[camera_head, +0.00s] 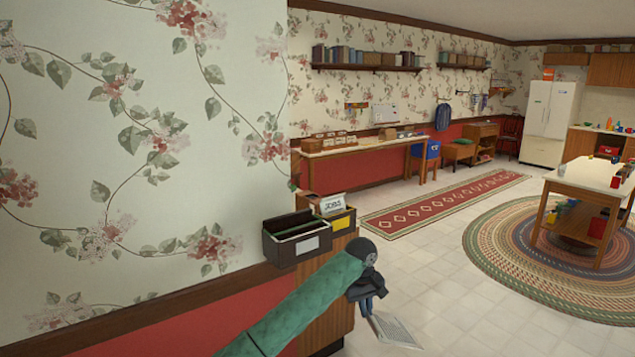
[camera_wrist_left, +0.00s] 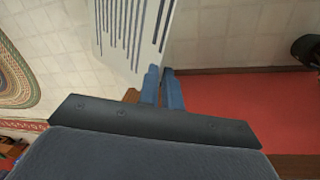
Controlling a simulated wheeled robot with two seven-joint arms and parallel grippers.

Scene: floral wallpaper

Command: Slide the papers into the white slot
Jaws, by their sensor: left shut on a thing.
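My left gripper (camera_head: 368,294) is in front of and to the right of the wooden cabinet. It is shut on the papers (camera_head: 393,330), a pale sheet that hangs tilted below the fingers. In the left wrist view the papers (camera_wrist_left: 133,28) show dark stripes, and the blue fingers (camera_wrist_left: 163,88) are at their lower edge. A dark box with a white label (camera_head: 297,243) is beside the wall, with an open top. The papers are apart from it, lower and to the right. My right gripper is not in view.
A second box with a yellow label (camera_head: 342,222) stands just behind, with a white card in it. The wooden cabinet (camera_head: 328,312) is below the boxes. Tiled floor (camera_head: 420,262) is open to the right, with a runner rug (camera_head: 440,204) and a round rug (camera_head: 500,258).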

